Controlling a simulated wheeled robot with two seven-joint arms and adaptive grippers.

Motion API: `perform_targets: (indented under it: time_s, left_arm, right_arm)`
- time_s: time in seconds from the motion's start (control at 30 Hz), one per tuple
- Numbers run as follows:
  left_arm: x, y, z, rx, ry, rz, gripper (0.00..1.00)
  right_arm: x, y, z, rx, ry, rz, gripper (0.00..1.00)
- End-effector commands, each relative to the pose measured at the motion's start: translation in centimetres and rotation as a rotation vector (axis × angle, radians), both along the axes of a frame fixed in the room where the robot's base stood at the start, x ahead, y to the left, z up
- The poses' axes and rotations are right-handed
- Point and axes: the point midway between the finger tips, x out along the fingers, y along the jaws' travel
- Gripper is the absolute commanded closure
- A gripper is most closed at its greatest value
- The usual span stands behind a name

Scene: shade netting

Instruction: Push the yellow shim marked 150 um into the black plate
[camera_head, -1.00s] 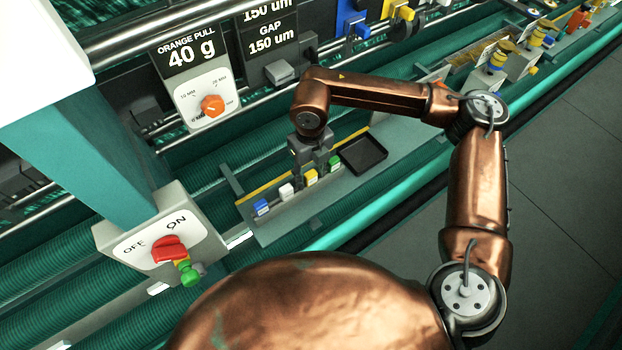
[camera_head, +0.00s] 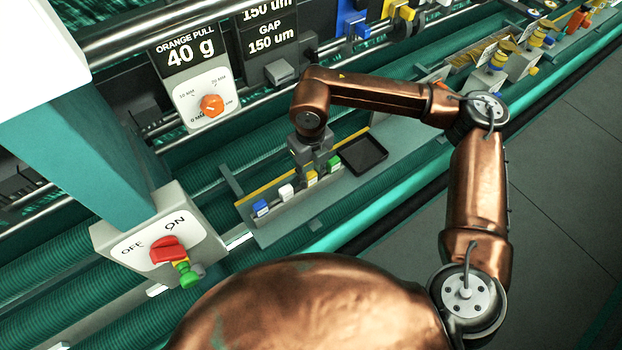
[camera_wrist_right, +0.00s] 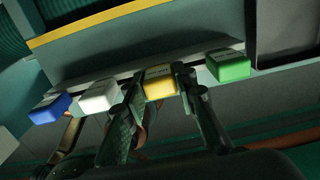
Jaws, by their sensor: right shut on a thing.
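The yellow shim (camera_wrist_right: 160,86) stands in the rack between a white and a green shim. It also shows in the head view (camera_head: 311,179), just under the gripper; its marking is too small to read. My right gripper (camera_wrist_right: 159,80) is shut on it, with a finger on each side. In the head view my right gripper (camera_head: 313,165) points down over the rack. A black sign plate (camera_head: 268,30) reading "GAP 150 um" is at the top; I cannot tell whether it is the task's black plate. My left gripper is not in view.
Blue (camera_head: 261,208), white (camera_head: 286,192) and green (camera_head: 334,163) shims stand close beside the held one on the grey rack (camera_head: 285,230). An empty black tray (camera_head: 364,155) lies to the right. An orange knob (camera_head: 212,105) and a red ON/OFF switch (camera_head: 168,249) are at left.

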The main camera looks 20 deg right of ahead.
Motion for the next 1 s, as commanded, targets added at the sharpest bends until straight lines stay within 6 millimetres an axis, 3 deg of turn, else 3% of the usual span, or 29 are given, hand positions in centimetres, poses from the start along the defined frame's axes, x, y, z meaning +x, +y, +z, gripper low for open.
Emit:
perform_targets:
  time_s: [0.17, 1.0]
  left_arm:
    - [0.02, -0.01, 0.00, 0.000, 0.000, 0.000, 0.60]
    - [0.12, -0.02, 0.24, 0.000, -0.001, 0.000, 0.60]
  right_arm:
    - [0.00, 0.00, -0.01, 0.000, 0.000, 0.000, 1.00]
    - [0.03, -0.01, 0.96, 0.000, 0.000, 0.000, 1.00]
